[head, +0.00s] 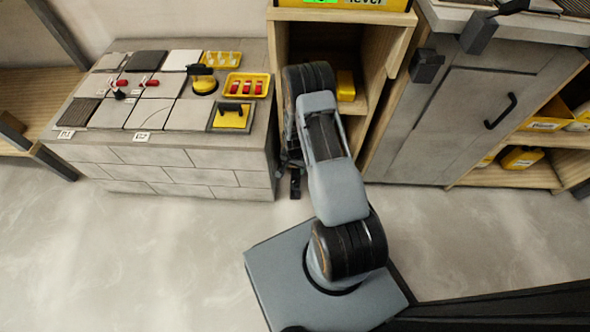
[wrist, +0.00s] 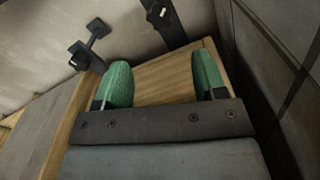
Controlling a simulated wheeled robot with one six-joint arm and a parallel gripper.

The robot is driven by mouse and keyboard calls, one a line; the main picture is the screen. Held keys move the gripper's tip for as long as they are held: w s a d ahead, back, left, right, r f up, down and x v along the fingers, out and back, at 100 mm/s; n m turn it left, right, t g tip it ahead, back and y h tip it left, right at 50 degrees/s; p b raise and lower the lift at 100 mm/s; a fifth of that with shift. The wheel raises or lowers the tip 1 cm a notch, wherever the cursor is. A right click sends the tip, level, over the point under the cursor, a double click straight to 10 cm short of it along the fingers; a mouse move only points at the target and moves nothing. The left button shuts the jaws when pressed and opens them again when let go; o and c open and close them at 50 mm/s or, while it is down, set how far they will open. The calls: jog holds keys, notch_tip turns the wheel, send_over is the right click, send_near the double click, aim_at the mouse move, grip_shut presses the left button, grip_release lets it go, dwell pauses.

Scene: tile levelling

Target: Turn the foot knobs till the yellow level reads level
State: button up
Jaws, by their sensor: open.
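A yellow unit with a green panel (head: 345,4) sits on top of the wooden shelf unit. The frame edge cuts it off, so I cannot read its full lettering or the reading. I cannot make out any foot knobs for certain in either view. My gripper (wrist: 163,84) shows in the wrist view with its two green pads wide apart and nothing between them. A wooden surface lies beyond the pads. In the head view my arm bends down between the tiled block and the shelf unit, and the fingertips cannot be made out there.
The wooden shelf unit (head: 395,50) stands behind my arm. A grey cabinet (head: 450,120) is at right. The floor (head: 150,260) at front left is clear.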

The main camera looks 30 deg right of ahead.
jog(key=shift+r, duration=0.9)
